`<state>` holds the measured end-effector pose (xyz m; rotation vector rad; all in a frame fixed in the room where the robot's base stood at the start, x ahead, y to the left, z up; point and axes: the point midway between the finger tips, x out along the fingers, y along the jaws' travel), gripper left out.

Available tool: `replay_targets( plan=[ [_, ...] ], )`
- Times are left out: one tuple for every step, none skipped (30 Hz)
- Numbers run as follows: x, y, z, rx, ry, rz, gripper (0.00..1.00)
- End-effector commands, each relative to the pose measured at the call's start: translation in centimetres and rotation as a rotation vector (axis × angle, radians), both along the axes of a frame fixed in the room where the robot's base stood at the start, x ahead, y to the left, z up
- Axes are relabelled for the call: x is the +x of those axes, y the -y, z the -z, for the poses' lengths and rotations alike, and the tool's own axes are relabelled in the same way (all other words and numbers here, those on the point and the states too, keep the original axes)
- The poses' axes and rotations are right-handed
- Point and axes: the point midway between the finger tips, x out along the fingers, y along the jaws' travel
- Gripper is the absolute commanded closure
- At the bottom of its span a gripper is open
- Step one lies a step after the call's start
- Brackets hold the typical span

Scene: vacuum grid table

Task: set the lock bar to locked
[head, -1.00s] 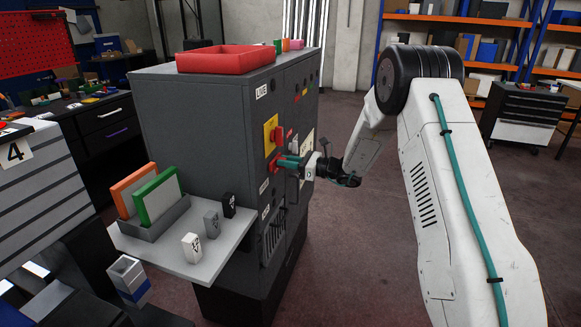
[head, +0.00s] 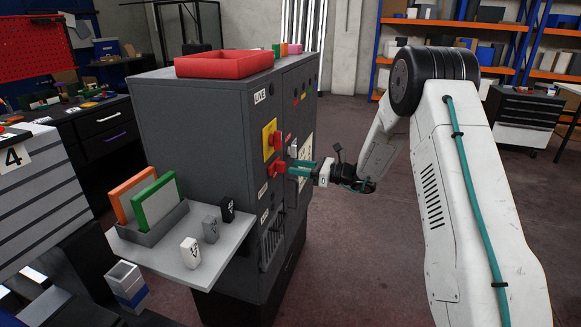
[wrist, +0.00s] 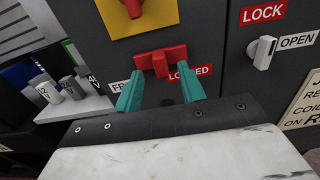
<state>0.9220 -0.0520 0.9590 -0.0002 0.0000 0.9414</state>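The red lock bar (wrist: 160,58) sits on the dark cabinet front, under the yellow plate, in the wrist view. It lies roughly crosswise, with a raised block at its middle. A partly hidden label starting "FR" (wrist: 118,86) is below left; a red "LOCKED" label (wrist: 190,72) is below right, partly behind a finger. The bar also shows in the head view (head: 277,168). My gripper (wrist: 159,75) has two teal fingers spread apart with nothing between them. The fingertips point at the bar and look short of it. It also shows in the head view (head: 296,168).
A red rotary switch on a yellow plate (wrist: 142,14) is just above the bar. A white handle (wrist: 262,52) labelled LOCK and OPEN is on the right. A shelf (head: 190,269) with small blocks and panels juts out at left. Floor right of the cabinet is clear.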

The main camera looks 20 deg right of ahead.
Motion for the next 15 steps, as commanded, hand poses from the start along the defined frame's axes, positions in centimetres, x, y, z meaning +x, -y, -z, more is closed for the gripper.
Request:
replay_targets(
  plan=[
    [-0.5, 0.8, 0.0, 0.000, -0.001, 0.002, 0.60],
    [-0.8, 1.1, 0.0, 0.001, -0.001, 0.001, 0.60],
    [-1.1, 1.6, 0.0, 0.001, -0.001, 0.002, 0.60],
    [-1.3, 1.8, 0.0, 0.001, -0.001, 0.002, 0.60],
    [-1.5, 2.1, 0.0, 0.001, -0.001, 0.001, 0.60],
    [-1.7, 2.3, 0.0, 0.001, -0.001, 0.000, 0.60],
    [-1.8, 2.4, 0.0, 0.000, 0.000, 0.000, 0.60],
    [-1.9, 2.5, 0.0, 0.000, 0.000, -0.001, 0.60],
    [-2.0, 2.6, 0.0, -0.001, -0.001, -0.001, 0.60],
    [-2.0, 2.7, 0.0, -0.001, -0.001, -0.001, 0.60],
    [-2.0, 2.7, 0.0, 0.000, 0.000, -0.001, 0.60],
    [-2.0, 2.7, 0.0, 0.000, 0.000, -0.001, 0.60],
    [-2.0, 2.7, 0.0, 0.000, 0.000, -0.001, 0.60],
    [-2.0, 2.7, 0.0, 0.000, 0.000, -0.001, 0.60],
    [-2.0, 2.6, 0.0, 0.000, 0.000, -0.001, 0.60]
  ],
)
